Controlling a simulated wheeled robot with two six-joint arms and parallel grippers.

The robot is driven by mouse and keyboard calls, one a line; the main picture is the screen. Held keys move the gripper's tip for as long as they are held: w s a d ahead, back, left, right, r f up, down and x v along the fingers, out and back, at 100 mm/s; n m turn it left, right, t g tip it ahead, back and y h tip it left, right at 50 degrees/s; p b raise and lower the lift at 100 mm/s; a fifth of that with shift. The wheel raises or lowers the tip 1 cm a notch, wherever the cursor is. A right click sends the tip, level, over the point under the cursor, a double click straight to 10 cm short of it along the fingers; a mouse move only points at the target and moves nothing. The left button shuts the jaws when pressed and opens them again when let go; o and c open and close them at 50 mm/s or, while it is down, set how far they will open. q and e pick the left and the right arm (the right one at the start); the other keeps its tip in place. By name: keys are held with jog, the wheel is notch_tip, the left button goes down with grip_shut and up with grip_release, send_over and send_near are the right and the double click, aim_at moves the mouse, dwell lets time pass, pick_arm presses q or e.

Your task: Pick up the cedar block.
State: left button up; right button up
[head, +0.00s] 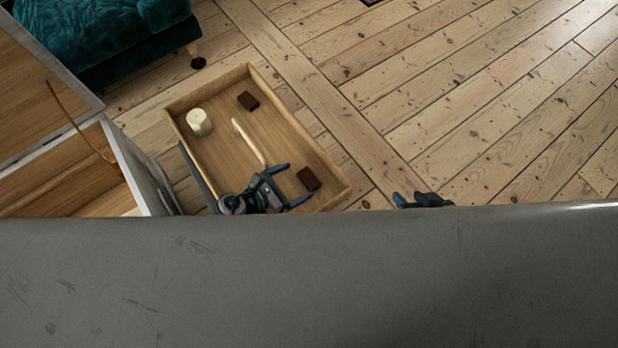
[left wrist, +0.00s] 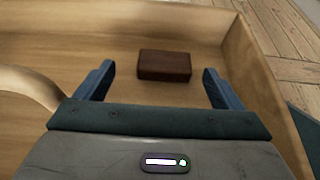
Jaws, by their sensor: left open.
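Two dark reddish-brown blocks lie in a shallow wooden tray or drawer (head: 217,83); either could be the cedar block. One block (head: 309,179) is near the tray's lower right corner, and the other (head: 248,101) is near its top. My left gripper (head: 296,184) is open over the tray, its fingers pointing at the near block. In the left wrist view, that block (left wrist: 165,66) lies just beyond and between the open fingertips (left wrist: 158,73), with nothing held. My right gripper (head: 407,199) is over the floor right of the tray, partly hidden; its jaws are unclear.
A cream cylinder (head: 200,122) and a pale curved stick-like piece (head: 249,142) also lie in the tray. The tray walls rise around the left gripper. An open wooden cabinet (head: 75,170) stands left, a teal sofa (head: 105,35) at top left. Floorboards (head: 480,100) right are clear.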

aim_at(310, 177)
pick_arm(q)
jog(key=x, duration=0.5)
jog(key=shift+s+d+b, duration=0.2)
jog(key=shift+d+b, duration=0.15)
jog(key=shift+d, duration=0.05)
jog(key=c, duration=1.1)
jog(key=shift+o, duration=0.2)
jog(key=shift+r, duration=0.15)
